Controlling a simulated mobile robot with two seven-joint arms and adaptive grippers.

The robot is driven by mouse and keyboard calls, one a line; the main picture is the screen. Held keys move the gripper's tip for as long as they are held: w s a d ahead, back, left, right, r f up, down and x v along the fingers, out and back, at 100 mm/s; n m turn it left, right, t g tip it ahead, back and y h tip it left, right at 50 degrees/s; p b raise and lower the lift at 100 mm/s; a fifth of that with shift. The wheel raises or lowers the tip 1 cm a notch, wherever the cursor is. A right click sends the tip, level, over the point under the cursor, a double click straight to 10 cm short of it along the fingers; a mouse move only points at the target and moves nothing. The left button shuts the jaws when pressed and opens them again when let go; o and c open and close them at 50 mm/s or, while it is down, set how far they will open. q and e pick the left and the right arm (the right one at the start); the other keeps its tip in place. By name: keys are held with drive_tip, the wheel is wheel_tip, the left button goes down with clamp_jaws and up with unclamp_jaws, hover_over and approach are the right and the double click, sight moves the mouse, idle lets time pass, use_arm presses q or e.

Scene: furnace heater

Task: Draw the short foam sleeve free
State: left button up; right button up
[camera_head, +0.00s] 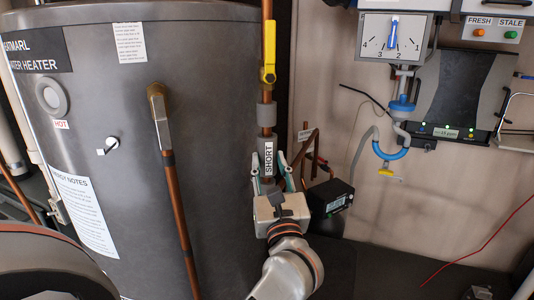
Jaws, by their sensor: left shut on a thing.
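The short foam sleeve (268,152) is a grey sleeve with a white label reading SHORT. It sits upright around the vertical copper pipe (266,94) in front of the tank. My left gripper (268,170) comes from below, with one finger on each side of the sleeve's lower part, and is shut on it. The gripper body hides what lies under the sleeve. A second grey collar (267,115) is around the pipe above, with a little copper between it and the sleeve.
The water heater tank (205,100) stands close on the left, with another copper pipe (175,210) on its front. A yellow valve lever (269,62) is higher on the pipe. Thin copper pipes (312,155) and a black meter box (330,200) are just right of the gripper.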

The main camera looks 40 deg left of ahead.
use_arm(q)
drive_tip(key=shift+s+d, duration=0.85)
drive_tip(key=shift+s, duration=0.1)
drive_tip(key=shift+d, duration=0.1)
drive_tip(key=shift+s+d, duration=0.35)
drive_tip(key=shift+s, duration=0.05)
idle(0.3)
drive_tip(key=s+d+b, duration=0.1)
drive_tip(key=s+d, duration=0.1)
drive_tip(key=s, duration=0.1)
drive_tip(key=shift+d, duration=0.35)
idle(0.3)
